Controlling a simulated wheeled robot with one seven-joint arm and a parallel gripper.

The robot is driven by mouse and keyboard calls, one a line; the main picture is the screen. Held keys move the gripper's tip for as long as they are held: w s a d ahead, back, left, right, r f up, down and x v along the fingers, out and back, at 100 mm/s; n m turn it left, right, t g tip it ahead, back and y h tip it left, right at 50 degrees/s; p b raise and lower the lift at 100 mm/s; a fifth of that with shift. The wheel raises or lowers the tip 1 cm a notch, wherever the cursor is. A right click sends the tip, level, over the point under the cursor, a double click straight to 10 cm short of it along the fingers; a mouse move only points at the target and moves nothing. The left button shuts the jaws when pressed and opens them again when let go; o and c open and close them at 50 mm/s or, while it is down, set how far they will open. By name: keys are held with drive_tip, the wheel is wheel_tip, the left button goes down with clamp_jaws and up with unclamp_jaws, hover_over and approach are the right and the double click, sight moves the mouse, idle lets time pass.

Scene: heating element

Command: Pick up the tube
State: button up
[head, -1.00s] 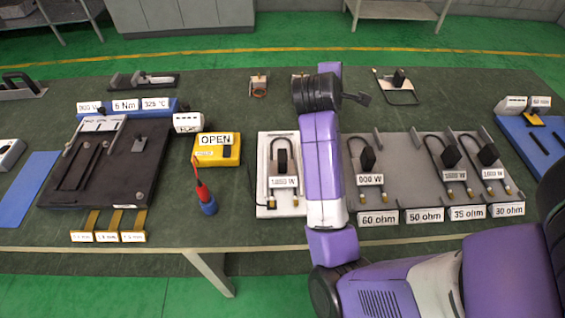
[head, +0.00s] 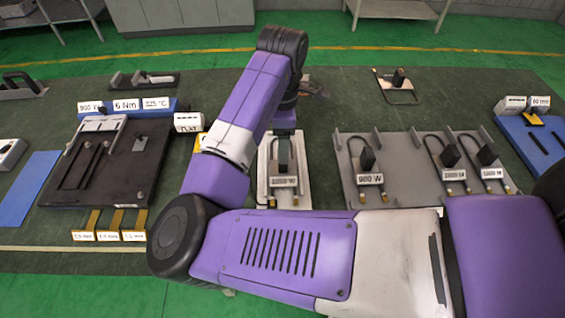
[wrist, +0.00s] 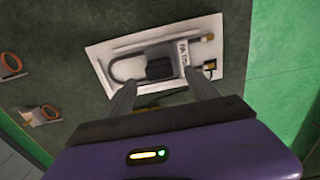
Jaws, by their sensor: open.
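The tube, a thin bent heating element with a black block (wrist: 160,68) and a white wattage label (wrist: 183,52), lies on a white tray (wrist: 101,58) in the wrist view. In the head view the white tray (head: 264,190) shows below my arm, with the tube's label (head: 284,181) in front; my gripper partly hides the rest. My gripper (wrist: 160,82) is open, its two fingers spread on either side of the black block and pointing at the tray. The space between the fingers looks empty. I cannot tell how far above the tube the fingertips are.
A grey tray (head: 400,193) with several similar elements stands to the right. A black fixture (head: 110,165) stands to the left. Two small orange-ringed items (wrist: 12,62) lie beside the white tray. Another element on a small stand (head: 398,85) is at the back.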

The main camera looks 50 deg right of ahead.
drive_tip(key=shift+f+p, duration=0.35)
drive_tip(key=shift+f, duration=2.45)
clamp_jaws()
